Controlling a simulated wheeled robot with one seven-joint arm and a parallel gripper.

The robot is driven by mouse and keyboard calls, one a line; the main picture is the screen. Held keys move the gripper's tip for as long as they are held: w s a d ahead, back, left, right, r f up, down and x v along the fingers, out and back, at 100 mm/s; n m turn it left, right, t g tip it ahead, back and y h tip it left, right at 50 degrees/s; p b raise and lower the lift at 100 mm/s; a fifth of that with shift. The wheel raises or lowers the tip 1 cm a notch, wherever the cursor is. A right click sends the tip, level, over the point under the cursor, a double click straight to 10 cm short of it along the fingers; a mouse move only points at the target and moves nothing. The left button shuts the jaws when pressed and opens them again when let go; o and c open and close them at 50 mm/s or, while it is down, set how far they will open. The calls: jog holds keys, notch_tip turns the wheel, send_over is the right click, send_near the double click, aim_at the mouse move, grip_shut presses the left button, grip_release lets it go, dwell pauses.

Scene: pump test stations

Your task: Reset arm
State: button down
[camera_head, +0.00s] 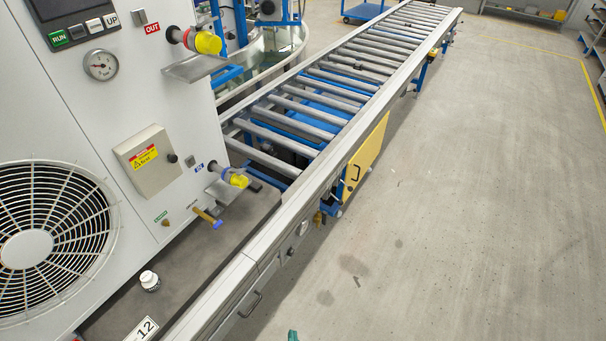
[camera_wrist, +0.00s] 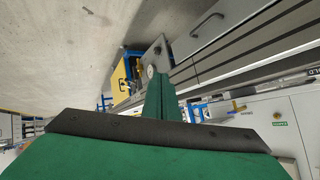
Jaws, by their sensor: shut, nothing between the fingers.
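My gripper (camera_wrist: 160,98) shows in the wrist view as green fingers pressed together, shut with nothing between them. A small green tip of it (camera_head: 292,335) shows at the bottom edge of the head view, over the floor to the right of the conveyor's side. The rest of my arm is out of the head view. In the wrist view the fingers point toward the grey side of the conveyor frame, with a gauge (camera_wrist: 151,72) and a yellow panel (camera_wrist: 120,82) beyond the tips. I see no contact.
A white test station (camera_head: 120,110) with a fan grille stands at left. A small white bottle (camera_head: 149,281) is on the dark ledge beside it. The roller conveyor (camera_head: 330,90) runs away to the upper right, with a yellow panel (camera_head: 366,155) on its side. The floor (camera_head: 480,190) at right is clear.

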jog(key=s+d+r+n+t, duration=0.1)
jog(key=s+r+t, duration=0.1)
jog(key=s+r, duration=0.6)
jog(key=s+d+r+n+t+h, duration=0.1)
jog(key=s+d+r+n+t, duration=0.1)
jog(key=s+r, duration=0.6)
notch_tip(320, 180, up, 6)
jog(key=shift+s+f+t, duration=0.1)
jog(key=shift+s+t, duration=0.1)
jog(key=shift+t, duration=0.1)
